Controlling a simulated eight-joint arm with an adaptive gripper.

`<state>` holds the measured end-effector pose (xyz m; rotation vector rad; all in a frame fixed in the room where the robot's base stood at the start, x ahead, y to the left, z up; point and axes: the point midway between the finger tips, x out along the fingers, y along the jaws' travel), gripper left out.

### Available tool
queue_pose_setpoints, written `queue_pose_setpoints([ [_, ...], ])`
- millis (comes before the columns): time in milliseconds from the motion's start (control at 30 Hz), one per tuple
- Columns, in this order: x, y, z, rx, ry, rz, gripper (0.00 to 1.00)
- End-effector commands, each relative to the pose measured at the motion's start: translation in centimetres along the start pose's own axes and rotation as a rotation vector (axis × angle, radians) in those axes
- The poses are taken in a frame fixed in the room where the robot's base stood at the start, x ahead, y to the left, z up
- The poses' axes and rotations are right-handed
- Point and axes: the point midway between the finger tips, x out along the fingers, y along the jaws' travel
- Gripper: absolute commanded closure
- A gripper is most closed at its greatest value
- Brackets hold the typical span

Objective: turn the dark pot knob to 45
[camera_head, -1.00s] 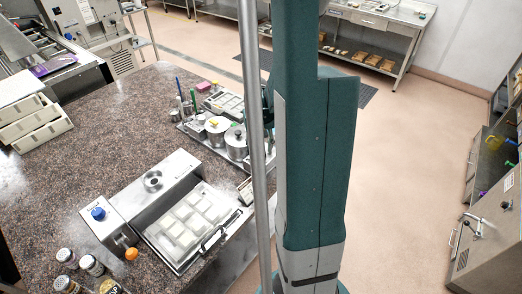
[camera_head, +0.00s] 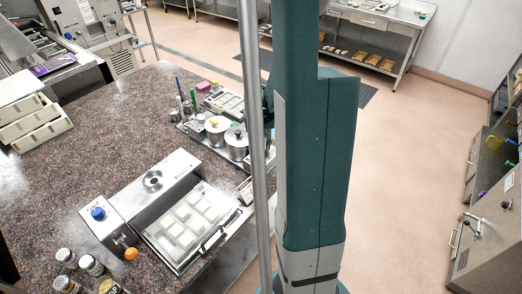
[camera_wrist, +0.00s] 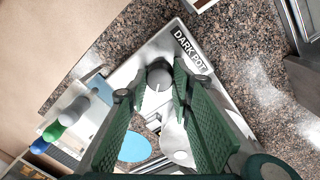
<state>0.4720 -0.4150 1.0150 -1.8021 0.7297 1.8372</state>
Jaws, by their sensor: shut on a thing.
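In the wrist view, my gripper (camera_wrist: 153,86) has its green ribbed fingers on either side of a small round grey knob (camera_wrist: 160,76) with a light pointer line, and is shut on it. The knob sits on a pale panel beside a black label (camera_wrist: 190,49) reading "DARK POT". The fingers cover its sides, and I cannot read any scale around it.
White, green and blue capped items (camera_wrist: 53,132) and a blue disc (camera_wrist: 135,147) lie near the fingers.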

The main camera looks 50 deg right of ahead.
Motion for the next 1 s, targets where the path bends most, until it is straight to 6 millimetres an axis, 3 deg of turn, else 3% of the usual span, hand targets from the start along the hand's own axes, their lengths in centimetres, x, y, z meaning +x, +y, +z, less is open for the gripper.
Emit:
queue_pose_setpoints([
  [367, 0.24, 0.03, -0.02, 0.218, -0.012, 0.000, 0.89],
  [1000, 0.17, 0.18, -0.05, 0.806, -0.042, 0.000, 0.89],
])
